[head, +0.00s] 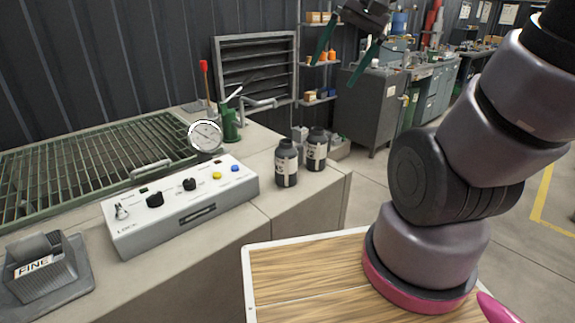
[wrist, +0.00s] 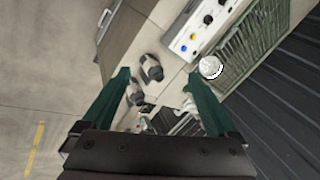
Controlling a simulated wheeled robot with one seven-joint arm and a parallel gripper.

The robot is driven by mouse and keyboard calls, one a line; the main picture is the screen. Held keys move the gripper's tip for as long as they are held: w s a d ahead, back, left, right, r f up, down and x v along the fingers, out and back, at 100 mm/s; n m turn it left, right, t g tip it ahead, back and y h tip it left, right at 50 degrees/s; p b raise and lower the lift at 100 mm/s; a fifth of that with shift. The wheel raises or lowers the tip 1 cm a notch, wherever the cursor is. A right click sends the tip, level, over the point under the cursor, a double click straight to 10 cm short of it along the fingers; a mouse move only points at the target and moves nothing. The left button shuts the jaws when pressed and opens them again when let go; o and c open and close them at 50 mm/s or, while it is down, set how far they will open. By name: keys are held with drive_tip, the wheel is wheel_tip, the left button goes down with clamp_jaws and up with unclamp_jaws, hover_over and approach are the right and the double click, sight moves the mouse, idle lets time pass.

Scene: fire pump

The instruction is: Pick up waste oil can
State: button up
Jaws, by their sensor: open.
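Two dark bottles with white labels stand upright on the grey counter in the head view: the left bottle (head: 286,163) and the right bottle (head: 316,150). They also show in the wrist view, one bottle (wrist: 151,68) between the fingers in the picture and the other bottle (wrist: 135,94) beside the left finger. A green can with a spout (head: 231,124) stands behind the gauge. The labels are too small to read, so I cannot tell which is the waste oil can. My gripper (head: 332,76) is open and empty, raised above and beyond the counter; its green fingers also show in the wrist view (wrist: 158,75).
Small items sit behind the bottles. A shelf rack (head: 319,64) and grey cabinet (head: 368,105) stand behind. Floor right is clear.

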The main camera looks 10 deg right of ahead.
drive_tip(key=w+a+f+m+g+y, duration=0.35)
drive_tip(key=w+f+m+y, duration=0.55)
drive_tip(key=w+f, duration=0.55)
drive_tip(key=m+t+y, duration=0.1)
drive_tip(key=m+t, duration=1)
approach(292, 148)
drive_tip(key=x, duration=1.2)
drive_tip(key=shift+c, duration=0.3)
clamp_jaws()
